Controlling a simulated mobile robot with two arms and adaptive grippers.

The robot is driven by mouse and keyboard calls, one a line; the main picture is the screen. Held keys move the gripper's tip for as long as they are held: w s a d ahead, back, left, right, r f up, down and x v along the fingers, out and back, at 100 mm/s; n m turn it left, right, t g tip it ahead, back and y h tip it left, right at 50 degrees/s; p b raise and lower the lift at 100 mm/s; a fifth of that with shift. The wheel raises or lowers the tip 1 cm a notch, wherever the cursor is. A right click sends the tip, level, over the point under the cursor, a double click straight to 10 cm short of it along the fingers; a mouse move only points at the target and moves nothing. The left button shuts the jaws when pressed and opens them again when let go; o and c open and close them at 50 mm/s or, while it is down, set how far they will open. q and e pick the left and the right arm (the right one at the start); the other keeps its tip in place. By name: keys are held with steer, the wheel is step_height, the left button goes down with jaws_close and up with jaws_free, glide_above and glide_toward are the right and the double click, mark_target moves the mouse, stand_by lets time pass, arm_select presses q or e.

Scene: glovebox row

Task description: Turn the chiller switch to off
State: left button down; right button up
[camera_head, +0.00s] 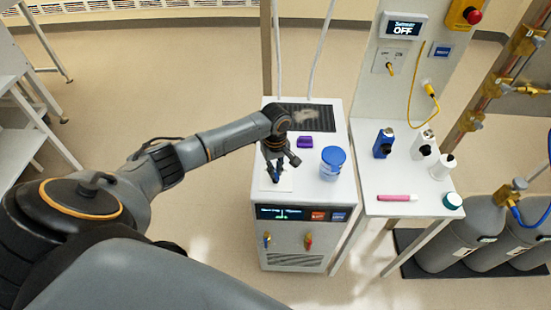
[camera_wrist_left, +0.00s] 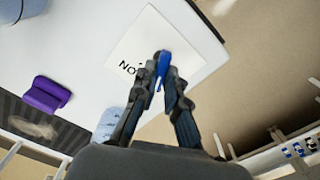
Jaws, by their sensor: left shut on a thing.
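The chiller (camera_head: 287,261) is a white cabinet with a dark display strip (camera_head: 280,213) on its front. On its top lies a white switch plate (camera_head: 286,184), also in the left wrist view (camera_wrist_left: 186,32), with lettering that appears there as "NO", perhaps "ON" upside down. The blue switch handle (camera_wrist_left: 163,63) stands on this plate. My left gripper (camera_head: 274,171) points down over the plate, and its two fingers (camera_wrist_left: 158,75) are closed on the blue handle. The fingers hide part of the handle and plate. My right gripper is not in view.
A dark vent (camera_head: 318,116) lies behind. The side table (camera_head: 425,208) holds several bottles and a pink marker (camera_head: 398,197). Gas cylinders (camera_head: 450,245) stand at right.

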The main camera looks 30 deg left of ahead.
arm_select(q)
steer(key=shift+n+p, duration=0.5)
steer(key=c, duration=1.4)
jaws_free()
step_height(320, 180, up, 12)
